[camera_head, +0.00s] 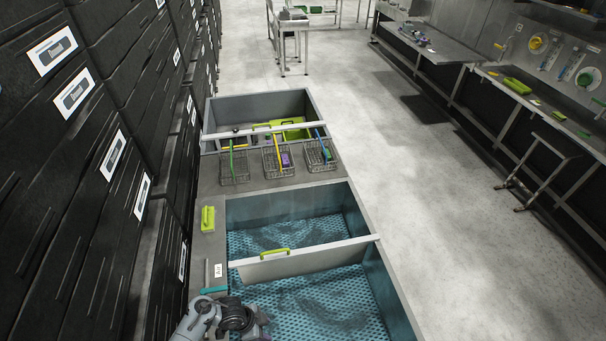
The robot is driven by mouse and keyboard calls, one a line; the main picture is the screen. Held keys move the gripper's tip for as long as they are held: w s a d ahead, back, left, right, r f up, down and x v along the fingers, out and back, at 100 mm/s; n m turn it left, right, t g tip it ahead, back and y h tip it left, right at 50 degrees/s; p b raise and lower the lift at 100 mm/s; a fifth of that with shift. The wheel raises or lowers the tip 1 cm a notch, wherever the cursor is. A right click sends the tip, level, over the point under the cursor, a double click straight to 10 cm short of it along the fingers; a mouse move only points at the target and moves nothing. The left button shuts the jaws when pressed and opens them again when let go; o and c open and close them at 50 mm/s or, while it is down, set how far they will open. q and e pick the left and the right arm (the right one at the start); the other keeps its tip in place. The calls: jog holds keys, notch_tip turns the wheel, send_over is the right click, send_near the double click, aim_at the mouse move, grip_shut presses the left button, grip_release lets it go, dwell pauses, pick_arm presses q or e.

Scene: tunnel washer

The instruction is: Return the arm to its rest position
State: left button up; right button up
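One of my arms, grey with a dark round joint, comes in at the bottom left in the head view, beside and partly over the near corner of the front basin (310,299). I take it to be my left arm. Its gripper (258,325) is at the bottom edge, seen from above and partly hidden. Its fingers do not show clearly, so I cannot tell whether it is open or holds anything. My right arm and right gripper are not in view.
A divider with a green handle (275,253) crosses the basin. A teal-headed tool (213,290) and a green block (208,219) lie on the left rim. Wire baskets (278,163) stand behind. Black cabinets (60,170) wall the left; the floor (440,230) right is open.

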pick_arm(q)
jog(key=s+d+f+n, duration=0.1)
jog(key=s+d+f, duration=0.1)
jog(key=s, duration=0.7)
jog(key=s+d+f+n, duration=0.1)
jog(key=s+d+f, duration=0.15)
jog(key=s, duration=0.65)
jog(key=a+r+n+t+y, duration=0.1)
jog(key=a+r+n, duration=0.3)
jog(key=r, duration=0.5)
jog(key=a+r+n+t+y, duration=0.1)
jog(key=a+r+n, duration=0.3)
jog(key=r, duration=0.6)
jog(key=a+r+n+t+y, duration=0.1)
jog(key=a+r+n+y, duration=0.1)
jog(key=a+r, duration=0.4)
notch_tip(320, 180, up, 3)
jog(key=shift+s+a+r+n, duration=0.2)
jog(key=shift+a+n, duration=0.15)
jog(key=shift+n, duration=0.55)
